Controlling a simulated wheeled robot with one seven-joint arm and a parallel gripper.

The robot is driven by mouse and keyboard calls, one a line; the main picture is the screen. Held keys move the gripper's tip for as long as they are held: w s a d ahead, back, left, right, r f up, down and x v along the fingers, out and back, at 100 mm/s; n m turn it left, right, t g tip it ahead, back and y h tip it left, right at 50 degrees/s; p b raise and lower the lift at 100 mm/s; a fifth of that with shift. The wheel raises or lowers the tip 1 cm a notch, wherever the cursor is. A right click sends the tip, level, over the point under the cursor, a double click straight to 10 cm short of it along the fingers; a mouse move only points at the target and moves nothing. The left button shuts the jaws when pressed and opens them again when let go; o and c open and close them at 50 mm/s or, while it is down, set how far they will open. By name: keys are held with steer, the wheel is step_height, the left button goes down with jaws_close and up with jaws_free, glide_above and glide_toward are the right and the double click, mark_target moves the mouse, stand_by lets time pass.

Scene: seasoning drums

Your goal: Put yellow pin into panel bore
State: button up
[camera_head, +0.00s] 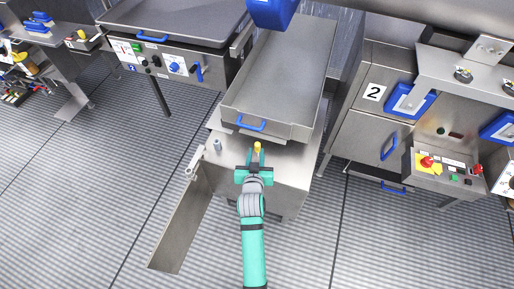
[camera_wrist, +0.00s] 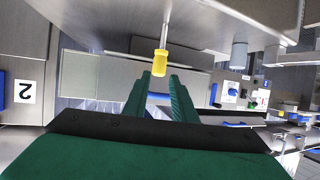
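The yellow pin (camera_head: 257,147) has a yellow head on a thin metal shaft. In the wrist view, which looks upside down, its head (camera_wrist: 160,63) appears by the fingertips and its shaft meets a steel surface. My gripper (camera_head: 256,160) is just in front of the pin in the head view. In the wrist view its two green fingers (camera_wrist: 165,78) are apart, with a gap between them. The pin head lines up with this gap; I cannot tell whether it touches a finger. I cannot make out a panel bore.
The pin is at a steel bench top (camera_head: 285,160) with a grey post (camera_head: 217,145) to its left. A steel tray (camera_head: 280,75) with a blue handle (camera_head: 251,123) is close behind. A red-button control box (camera_head: 445,170) is at right. Open floor (camera_head: 100,200) lies left.

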steer(key=x, duration=1)
steer(key=shift+w+d+f, duration=0.15)
steer(key=shift+w, duration=0.1)
steer(key=shift+s, duration=0.1)
jaws_close()
